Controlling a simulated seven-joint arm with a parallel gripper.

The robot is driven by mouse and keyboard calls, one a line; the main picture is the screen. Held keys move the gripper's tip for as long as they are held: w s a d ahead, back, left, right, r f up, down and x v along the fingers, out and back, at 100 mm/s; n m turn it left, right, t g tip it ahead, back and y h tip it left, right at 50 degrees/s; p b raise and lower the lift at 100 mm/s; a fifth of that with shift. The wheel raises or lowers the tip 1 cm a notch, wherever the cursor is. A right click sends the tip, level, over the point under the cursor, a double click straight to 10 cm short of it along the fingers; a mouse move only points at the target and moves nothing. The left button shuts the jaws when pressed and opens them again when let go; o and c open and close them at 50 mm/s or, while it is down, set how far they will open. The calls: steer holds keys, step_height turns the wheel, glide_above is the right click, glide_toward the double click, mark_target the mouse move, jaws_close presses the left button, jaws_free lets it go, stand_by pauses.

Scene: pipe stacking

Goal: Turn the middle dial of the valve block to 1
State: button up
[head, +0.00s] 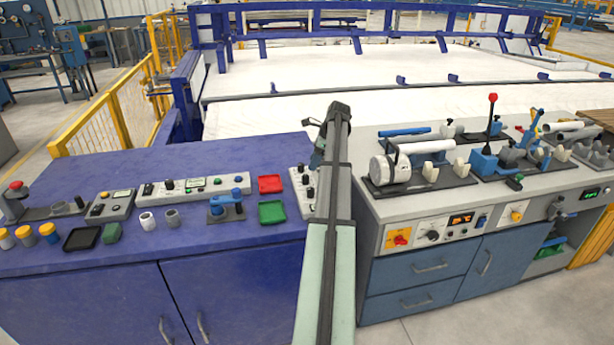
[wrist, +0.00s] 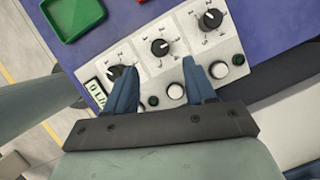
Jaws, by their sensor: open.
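The valve block (wrist: 145,65) is a pale panel with three black dials in a slanted row, shown in the wrist view. The middle dial (wrist: 160,47) has small printed numbers around it; its exact setting is too small to read. My gripper (wrist: 158,64) is open, its two blue fingers apart over the panel. The middle dial shows between and just beyond the fingertips, with no visible contact. The left fingertip partly covers the left dial (wrist: 114,73). The right dial (wrist: 212,19) is clear. In the head view, my arm partly hides the valve block (head: 299,181).
White buttons, including one at the middle (wrist: 176,91), and small dark green lamps line the panel's near side. A green tray (head: 272,212) and a red tray (head: 270,184) lie left of the block on the blue bench (head: 150,250). A grey bench (head: 400,208) with pipe fixtures stands right.

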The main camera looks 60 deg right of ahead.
mark_target(306, 176)
steer(key=x, duration=0.7)
steer(key=shift+f, duration=0.25)
jaws_close()
stand_by(0.3)
